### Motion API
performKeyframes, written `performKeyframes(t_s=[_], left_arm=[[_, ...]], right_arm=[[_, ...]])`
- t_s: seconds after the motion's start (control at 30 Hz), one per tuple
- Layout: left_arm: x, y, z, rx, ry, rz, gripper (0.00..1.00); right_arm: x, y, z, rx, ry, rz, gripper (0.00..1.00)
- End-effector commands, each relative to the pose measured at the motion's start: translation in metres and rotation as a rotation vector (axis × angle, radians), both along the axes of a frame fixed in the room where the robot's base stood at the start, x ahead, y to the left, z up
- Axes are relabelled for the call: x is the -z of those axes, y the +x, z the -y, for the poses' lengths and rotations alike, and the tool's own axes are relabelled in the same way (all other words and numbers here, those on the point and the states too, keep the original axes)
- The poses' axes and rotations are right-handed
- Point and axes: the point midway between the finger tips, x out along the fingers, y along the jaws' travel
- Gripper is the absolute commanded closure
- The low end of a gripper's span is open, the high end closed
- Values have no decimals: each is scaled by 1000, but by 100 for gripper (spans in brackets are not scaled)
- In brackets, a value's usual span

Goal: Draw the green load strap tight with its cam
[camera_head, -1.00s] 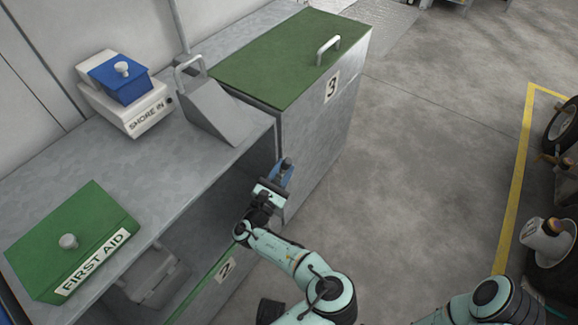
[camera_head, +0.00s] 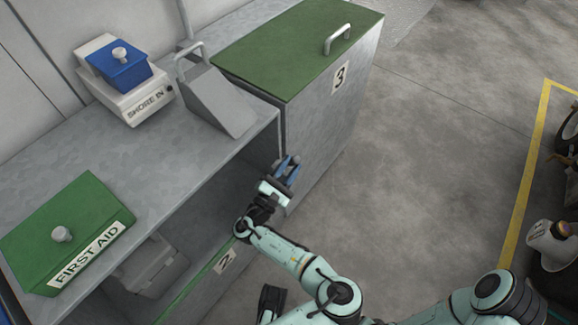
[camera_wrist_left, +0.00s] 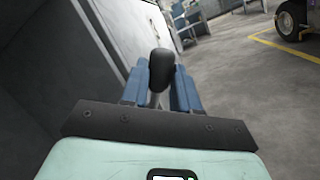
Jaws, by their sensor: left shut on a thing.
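My left gripper (camera_head: 288,170) is beside the front corner of the bin marked 3, over the floor side of the bench. In the left wrist view its blue fingers (camera_wrist_left: 162,90) are shut on a lever with a black knob (camera_wrist_left: 162,68) and a pale grey shaft. The knob stands up between the fingers, and the lever's lower end is hidden. I cannot tell from these frames whether this lever belongs to the cam. I cannot make out the green load strap with certainty.
The grey bin with a green lid (camera_head: 290,50) stands right beyond my left gripper. A bench (camera_head: 150,155) on the left carries a green FIRST AID box (camera_head: 65,235), a SHORE IN box (camera_head: 150,100) and a grey wedge (camera_head: 217,100).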

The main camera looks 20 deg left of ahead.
Motion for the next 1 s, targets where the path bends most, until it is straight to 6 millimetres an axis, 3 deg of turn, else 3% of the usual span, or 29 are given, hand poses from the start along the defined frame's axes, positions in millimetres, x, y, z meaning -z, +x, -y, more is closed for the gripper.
performKeyframes(t_s=[0.03,0.07,0.1,0.13,0.43,0.57,1.0], left_arm=[[2,0,1,2,7,-3,100],[2,0,1,2,7,-3,61],[2,0,1,2,7,-3,48],[2,0,1,2,6,-3,45],[1,-1,0,1,3,-3,45],[4,-12,-3,-1,2,-5,45],[24,-99,-28,-1,7,-6,45]], right_arm=[[0,0,0,0,0,0,100],[0,0,0,0,0,0,100],[0,0,0,0,0,0,100],[0,0,0,0,0,0,100],[0,1,0,-1,0,2,100],[-4,4,-1,-1,-1,15,100],[-29,34,-5,-9,-7,114,100]])
